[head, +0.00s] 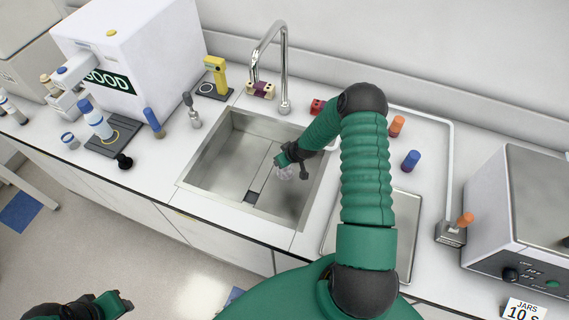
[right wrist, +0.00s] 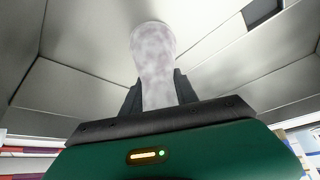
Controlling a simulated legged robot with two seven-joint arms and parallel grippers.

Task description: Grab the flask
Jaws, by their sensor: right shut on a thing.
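The flask (head: 285,173) is a small clear, whitish vessel over the sink basin in the head view. In the right wrist view the flask (right wrist: 153,62) stands out cloudy and translucent between the two dark fingers. My right gripper (head: 282,161) is shut on the flask, and in the right wrist view its fingers (right wrist: 158,92) press on either side of it. I cannot tell whether the flask touches the basin. My left gripper (head: 122,303) is at the lower left in the head view, away from the counter, and its jaw state is unclear.
The steel sink (head: 215,165) surrounds the right gripper, with a tall faucet (head: 284,75) behind it. A white machine (head: 135,60), a blue-capped bottle (head: 95,118) and a yellow device (head: 217,75) stand left. Orange (head: 397,126) and blue (head: 411,160) items stand right, near a grey machine (head: 525,220).

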